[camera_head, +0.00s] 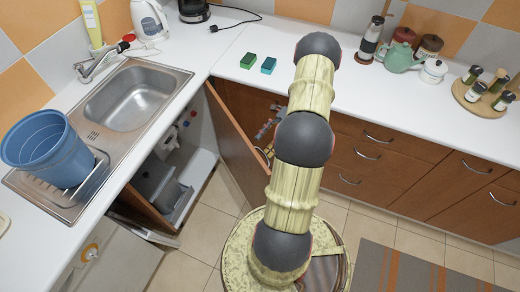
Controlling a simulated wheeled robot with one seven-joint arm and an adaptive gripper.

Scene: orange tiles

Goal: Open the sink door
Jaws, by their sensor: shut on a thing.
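The sink door (232,140) is a brown wooden panel standing swung out from the cabinet under the sink (130,97). The cabinet's white interior (203,165) is exposed, with grey bins (160,185) inside. My gripper (267,150) is low beside the door's outer face, close to its free edge, and partly hidden behind my arm. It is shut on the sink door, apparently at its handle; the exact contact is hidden.
A blue bucket (45,150) stands on the drainboard. Green and blue sponges (258,63) lie on the white counter (225,40). Brown drawers (375,160) line the right side. Tiled floor (205,225) is clear before the cabinet; a striped rug (410,272) lies at right.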

